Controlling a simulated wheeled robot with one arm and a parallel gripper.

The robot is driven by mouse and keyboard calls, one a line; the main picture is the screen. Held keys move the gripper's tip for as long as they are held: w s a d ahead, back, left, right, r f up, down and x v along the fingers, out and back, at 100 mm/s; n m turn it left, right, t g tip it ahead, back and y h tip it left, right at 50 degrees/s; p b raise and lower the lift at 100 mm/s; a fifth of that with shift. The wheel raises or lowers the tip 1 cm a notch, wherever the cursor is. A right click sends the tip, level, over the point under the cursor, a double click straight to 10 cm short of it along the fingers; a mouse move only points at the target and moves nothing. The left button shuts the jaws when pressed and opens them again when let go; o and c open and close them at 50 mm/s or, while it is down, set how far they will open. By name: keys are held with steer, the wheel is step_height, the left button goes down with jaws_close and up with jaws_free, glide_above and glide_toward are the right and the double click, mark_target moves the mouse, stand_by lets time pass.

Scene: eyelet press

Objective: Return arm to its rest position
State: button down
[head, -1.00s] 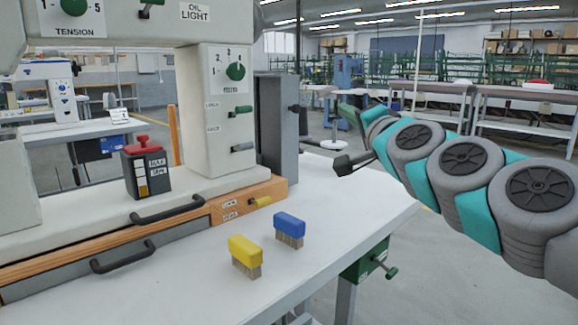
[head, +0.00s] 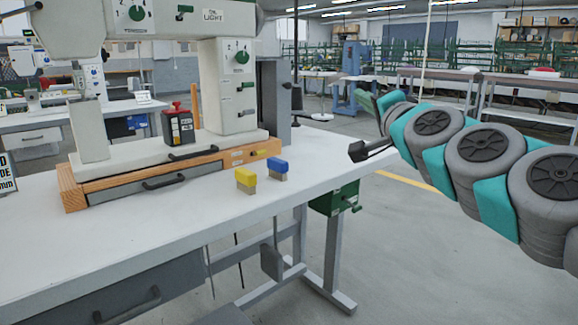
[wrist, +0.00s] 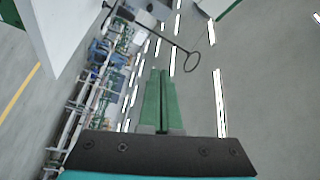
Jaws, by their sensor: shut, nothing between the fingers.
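My arm extends from the right edge of the head view, with grey joints and teal links. My gripper (head: 362,98) is at its far end, small and partly hidden behind the arm links. In the wrist view, the two green fingers (wrist: 163,98) lie together with nothing between them. The gripper is in free air, to the right of the bench and apart from it.
Open floor (head: 440,260) lies below the arm.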

steer(key=s+a+f+n+g+y, duration=0.1)
steer(key=s+a+f+n+g, duration=0.25)
steer(key=f, duration=0.35)
steer(key=s+a+f+n+g, duration=0.2)
steer(key=s+a+f+g, duration=0.15)
steer(key=f, duration=0.45)
steer(key=s+a+f+n+g+y, duration=0.1)
steer(key=s+a+f+n+g, duration=0.25)
steer(key=f, duration=0.35)
steer(key=s+d+f+n+g+h, duration=0.1)
steer(key=s+d+f+g+h, duration=0.1)
steer(key=s+f, duration=0.45)
steer(key=s+d+f+g+h, duration=0.1)
steer(key=s+f+g, duration=0.2)
steer(key=s+f, duration=0.3)
steer(key=s+d+f+g+h, duration=0.1)
steer(key=s+d+f+g, duration=0.1)
steer(key=s+d+f, duration=0.2)
steer(key=s+d+f+g+h, duration=0.2)
steer(key=s+d+f+g, duration=0.1)
steer(key=s, duration=0.8)
steer(key=shift+d+f, duration=0.4)
steer(key=shift+d, duration=0.35)
steer(key=shift+g, duration=0.25)
